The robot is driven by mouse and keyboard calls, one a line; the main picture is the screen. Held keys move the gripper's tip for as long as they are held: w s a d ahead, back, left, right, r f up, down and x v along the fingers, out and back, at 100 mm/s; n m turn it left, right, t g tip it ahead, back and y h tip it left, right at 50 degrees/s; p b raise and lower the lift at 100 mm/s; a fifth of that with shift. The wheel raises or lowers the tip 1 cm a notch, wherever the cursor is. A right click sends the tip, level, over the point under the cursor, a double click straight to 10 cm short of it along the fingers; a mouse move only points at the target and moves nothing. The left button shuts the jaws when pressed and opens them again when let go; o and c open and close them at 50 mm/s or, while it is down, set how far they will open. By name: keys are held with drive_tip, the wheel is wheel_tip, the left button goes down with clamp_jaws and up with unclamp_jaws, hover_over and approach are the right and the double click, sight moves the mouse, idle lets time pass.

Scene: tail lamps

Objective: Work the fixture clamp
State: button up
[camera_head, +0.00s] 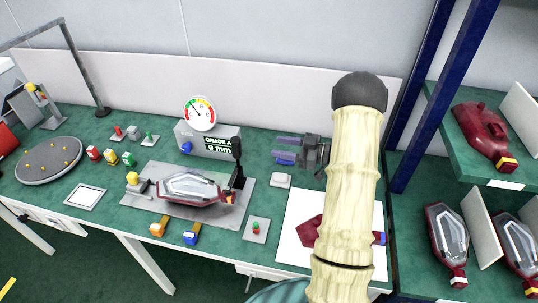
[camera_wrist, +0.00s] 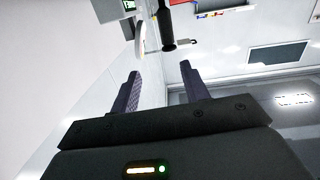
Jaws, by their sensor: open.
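The fixture plate (camera_head: 150,208) lies on the green bench and carries a tail lamp (camera_head: 190,187) with a clear lens and dark red housing. A black clamp with an upright handle (camera_head: 237,160) stands at the plate's right end, beside the lamp. A yellow-knobbed part (camera_head: 132,179) sits at the plate's left end. My gripper (camera_head: 284,150) is open and empty, to the right of the black handle and apart from it, fingers pointing left. In the wrist view the black handle (camera_wrist: 164,28) shows beyond the open fingers (camera_wrist: 162,88). Whether the clamp presses the lamp cannot be told.
A gauge box (camera_head: 208,140) with a dial, reading "GRADE A 0 mm", stands behind the plate. Orange and blue tools (camera_head: 192,234) lie in front. A white sheet (camera_head: 293,235) with a dark red part is partly hidden by my arm. A shelf rack (camera_head: 446,95) with lamps stands right.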

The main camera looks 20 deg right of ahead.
drive_tip(key=w+a+r+m+t+h+p, duration=0.25)
drive_tip(key=w+r+m+h+p, duration=0.3)
drive_tip(key=r+h, duration=0.45)
drive_tip(key=s+a+r+m+g+h+p, duration=0.1)
drive_tip(key=s+a+g, duration=0.3)
drive_tip(key=s, duration=0.5)
drive_tip(key=s+a+r+m+g+h+p, duration=0.2)
drive_tip(key=s+a+m+g+h+p, duration=0.1)
drive_tip(key=s, duration=0.7)
drive_tip(key=shift+s+a+m+g+h+p, duration=0.25)
drive_tip(key=shift+a+m+g+p, duration=0.25)
drive_tip(key=shift+g, duration=0.25)
drive_tip(key=shift+w, duration=0.1)
